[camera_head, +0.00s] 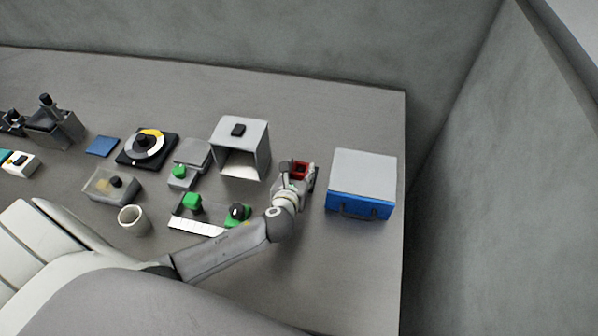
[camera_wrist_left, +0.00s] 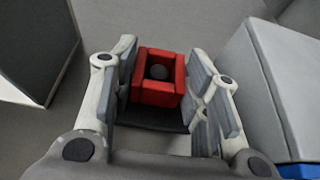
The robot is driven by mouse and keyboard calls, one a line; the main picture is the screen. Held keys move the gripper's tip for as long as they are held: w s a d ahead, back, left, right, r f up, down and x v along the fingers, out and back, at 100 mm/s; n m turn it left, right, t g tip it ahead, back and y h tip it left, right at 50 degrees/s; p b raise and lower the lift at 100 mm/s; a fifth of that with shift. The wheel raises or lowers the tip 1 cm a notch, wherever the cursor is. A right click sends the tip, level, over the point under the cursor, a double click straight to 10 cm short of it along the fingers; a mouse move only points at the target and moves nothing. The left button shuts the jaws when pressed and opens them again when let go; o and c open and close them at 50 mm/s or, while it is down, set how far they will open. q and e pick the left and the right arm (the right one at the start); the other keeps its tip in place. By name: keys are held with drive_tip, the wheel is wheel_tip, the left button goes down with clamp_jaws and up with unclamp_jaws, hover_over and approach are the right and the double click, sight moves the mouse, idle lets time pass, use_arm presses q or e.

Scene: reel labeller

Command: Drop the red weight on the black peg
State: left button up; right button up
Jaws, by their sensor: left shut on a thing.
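The red weight (camera_wrist_left: 158,97) is a square block with an opening through its middle. It also shows in the head view (camera_head: 301,169), left of the blue and grey box. My left gripper (camera_wrist_left: 160,72) is shut on it, with a finger on each side. A dark round top, which looks like the black peg (camera_wrist_left: 158,72), shows inside the opening. A black flat base (camera_wrist_left: 150,116) shows below the weight. I cannot tell whether the weight is around the peg or just above it. My right gripper is in neither view.
A grey box with a blue front (camera_head: 360,207) stands close on the right. A grey open-fronted housing (camera_head: 256,135) stands close on the left. Several small devices and a white cup (camera_head: 133,219) lie further left. The table's front right is clear.

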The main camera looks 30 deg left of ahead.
use_arm(q)
drive_tip(key=o, duration=0.8)
drive_tip(key=shift+f, duration=0.15)
drive_tip(key=o, duration=0.4)
drive_tip(key=shift+o, duration=0.2)
drive_tip(key=b+v, duration=0.1)
drive_tip(key=v, duration=1.1)
drive_tip(key=shift+r, duration=0.2)
